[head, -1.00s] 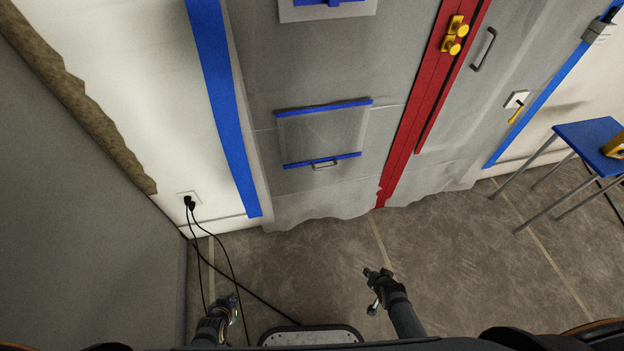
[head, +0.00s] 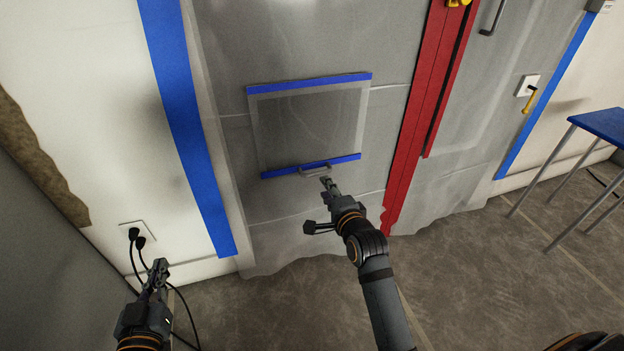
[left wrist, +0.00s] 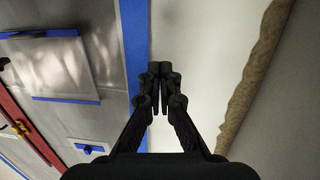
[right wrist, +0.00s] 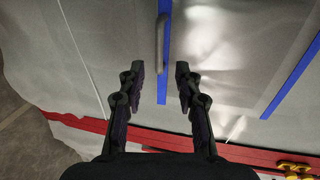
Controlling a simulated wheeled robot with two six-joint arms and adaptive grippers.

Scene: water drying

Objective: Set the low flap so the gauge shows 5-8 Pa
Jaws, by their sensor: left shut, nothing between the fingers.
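The low flap (head: 307,127) is a grey translucent panel in the plastic sheet, with blue strips along its top and bottom edges. It appears to lie flat against the sheet. Its grey bar handle (head: 316,171) is on the bottom strip. My right gripper (head: 326,182) is open and empty, just below the handle. In the right wrist view the handle (right wrist: 160,38) lies just beyond and between the open fingertips (right wrist: 160,82). My left gripper (head: 160,266) is shut and empty, near the wall socket, away from the flap. No gauge reading is legible.
A red zipper strip (head: 425,110) runs down the sheet right of the flap. A blue-topped table (head: 600,124) stands at the right. Black cables hang from the wall socket (head: 136,234) beside my left gripper. The floor below the sheet is clear.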

